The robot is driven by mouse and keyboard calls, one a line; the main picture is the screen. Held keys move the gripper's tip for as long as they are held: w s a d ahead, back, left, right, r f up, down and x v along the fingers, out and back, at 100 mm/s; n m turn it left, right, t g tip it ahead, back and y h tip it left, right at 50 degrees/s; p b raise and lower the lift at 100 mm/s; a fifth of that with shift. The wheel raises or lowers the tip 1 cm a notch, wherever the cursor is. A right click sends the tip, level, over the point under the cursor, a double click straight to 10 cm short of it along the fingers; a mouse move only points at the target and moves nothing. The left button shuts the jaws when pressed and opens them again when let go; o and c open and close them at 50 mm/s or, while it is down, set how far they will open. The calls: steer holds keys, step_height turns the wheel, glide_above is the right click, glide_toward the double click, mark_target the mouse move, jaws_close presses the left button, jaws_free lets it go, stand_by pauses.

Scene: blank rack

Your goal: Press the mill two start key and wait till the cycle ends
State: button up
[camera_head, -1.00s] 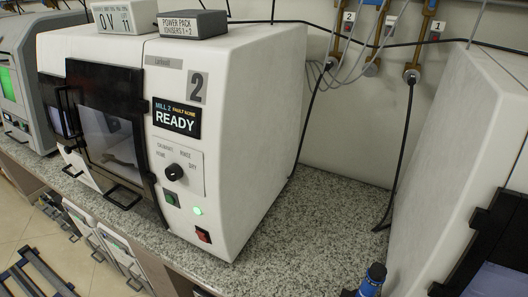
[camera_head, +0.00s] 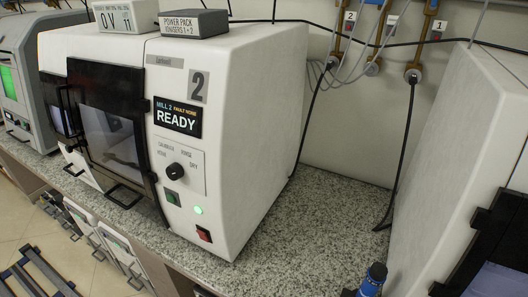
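Mill two (camera_head: 250,130) is a white machine on a speckled counter, marked with a large "2". Its display (camera_head: 178,117) reads "MILL 2 FAULT NONE READY". Below it is a black rotary knob (camera_head: 175,171) with mode labels around it. Under the knob is a green key (camera_head: 172,198), a lit round green light (camera_head: 198,210) and a red rocker switch (camera_head: 204,234). The black-framed door (camera_head: 110,125) with a window looks shut. My gripper is not visible; a dark and blue part (camera_head: 374,278) shows at the bottom edge, and I cannot tell what it is.
A second white machine (camera_head: 465,150) stands at the right. Another with a green screen (camera_head: 10,83) is at the far left. A power pack box (camera_head: 193,23) and a display box (camera_head: 125,17) sit on top of mill two.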

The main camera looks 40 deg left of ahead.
jaws_close()
stand_by(1.3)
